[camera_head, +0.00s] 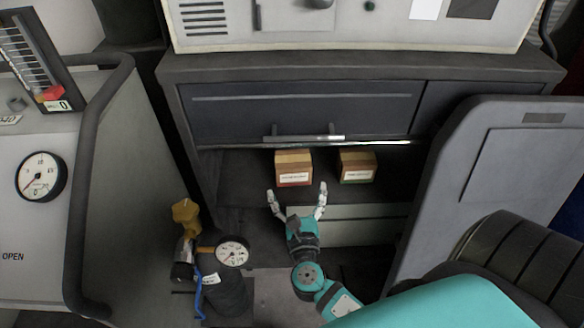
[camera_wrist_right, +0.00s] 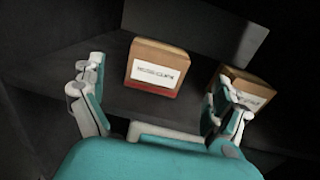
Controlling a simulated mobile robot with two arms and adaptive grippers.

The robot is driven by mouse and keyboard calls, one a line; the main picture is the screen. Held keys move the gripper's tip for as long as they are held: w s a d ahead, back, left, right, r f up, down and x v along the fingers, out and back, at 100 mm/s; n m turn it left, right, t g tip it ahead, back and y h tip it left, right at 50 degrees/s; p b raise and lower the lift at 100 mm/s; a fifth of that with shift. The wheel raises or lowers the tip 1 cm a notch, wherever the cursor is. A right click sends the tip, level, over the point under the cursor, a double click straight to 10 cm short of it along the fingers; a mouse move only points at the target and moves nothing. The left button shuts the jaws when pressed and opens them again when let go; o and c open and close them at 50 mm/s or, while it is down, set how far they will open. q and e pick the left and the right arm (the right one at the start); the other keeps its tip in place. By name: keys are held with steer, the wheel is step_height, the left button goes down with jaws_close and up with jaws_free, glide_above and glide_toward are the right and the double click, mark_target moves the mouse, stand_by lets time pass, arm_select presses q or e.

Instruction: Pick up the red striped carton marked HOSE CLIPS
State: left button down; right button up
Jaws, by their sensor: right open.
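The carton marked HOSE CLIPS (camera_wrist_right: 155,72) is a brown box with a white label and a red stripe along its bottom edge. In the head view this carton (camera_head: 293,167) stands upright on the shelf inside the open cabinet, left of a second carton. My right gripper (camera_head: 297,194) is open and empty, just in front of the red striped carton and apart from it. In the right wrist view the gripper's two fingers (camera_wrist_right: 158,95) are spread wide, with the carton ahead between them. My left gripper is not in view.
A similar carton (camera_head: 357,167) with a green stripe stands on the shelf to the right; the right finger overlaps it in the wrist view. The cabinet's raised door (camera_head: 300,110) and handle are above the opening. A gauge with a yellow fitting (camera_head: 186,213) stands at lower left.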

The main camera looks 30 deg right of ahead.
mark_target(294, 171)
steer(key=shift+x, duration=1.15)
steer(key=x, duration=0.5)
steer(key=shift+f+b, duration=0.2)
steer(key=shift+b, duration=0.1)
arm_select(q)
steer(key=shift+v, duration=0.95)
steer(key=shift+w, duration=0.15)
arm_select(e)
steer(key=shift+s, duration=0.1)
steer(key=shift+c, duration=0.4)
steer(key=c, duration=0.9)
steer(key=shift+c, duration=0.6)
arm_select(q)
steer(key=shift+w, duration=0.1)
arm_select(e)
steer(key=shift+r, duration=0.25)
